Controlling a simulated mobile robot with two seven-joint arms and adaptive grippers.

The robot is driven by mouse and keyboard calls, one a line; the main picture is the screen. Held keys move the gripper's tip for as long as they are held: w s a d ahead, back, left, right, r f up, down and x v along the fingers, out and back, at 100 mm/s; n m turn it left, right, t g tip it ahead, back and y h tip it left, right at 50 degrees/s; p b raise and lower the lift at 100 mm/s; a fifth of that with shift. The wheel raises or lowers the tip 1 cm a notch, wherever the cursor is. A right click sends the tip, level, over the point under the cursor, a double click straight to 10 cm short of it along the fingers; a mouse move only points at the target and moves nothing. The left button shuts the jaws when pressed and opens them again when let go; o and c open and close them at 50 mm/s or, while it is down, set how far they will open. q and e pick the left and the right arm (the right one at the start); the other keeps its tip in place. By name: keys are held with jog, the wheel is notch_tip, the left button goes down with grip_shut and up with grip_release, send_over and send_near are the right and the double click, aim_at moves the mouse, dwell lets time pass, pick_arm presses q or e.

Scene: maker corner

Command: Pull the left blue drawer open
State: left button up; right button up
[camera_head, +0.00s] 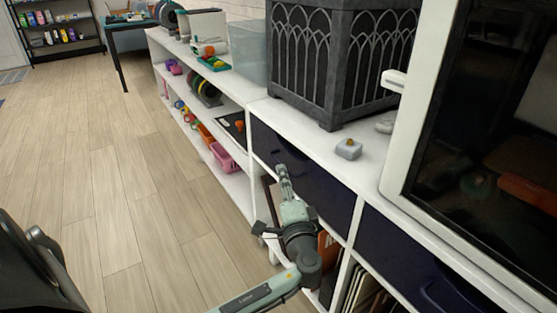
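The left blue drawer (325,192) is a dark navy front under the white cabinet top, and it looks flush with the cabinet. My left gripper (282,173) is in front of the left part of this drawer, its fingers pointing up and away from me. The fingers look close together, seen nearly end-on. A second navy drawer (400,258) with a curved handle (440,297) is at the lower right. My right gripper is not in view.
Open shelves with a pink basket (223,157) are to the left. The wooden floor (110,170) there is clear.

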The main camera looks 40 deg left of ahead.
aim_at(278, 161)
pick_arm(q)
jog(key=shift+p+x, duration=0.35)
jog(key=shift+x, duration=3.15)
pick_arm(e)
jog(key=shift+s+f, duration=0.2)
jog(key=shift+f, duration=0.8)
pick_arm(q)
jog(key=shift+r, duration=0.1)
grip_shut()
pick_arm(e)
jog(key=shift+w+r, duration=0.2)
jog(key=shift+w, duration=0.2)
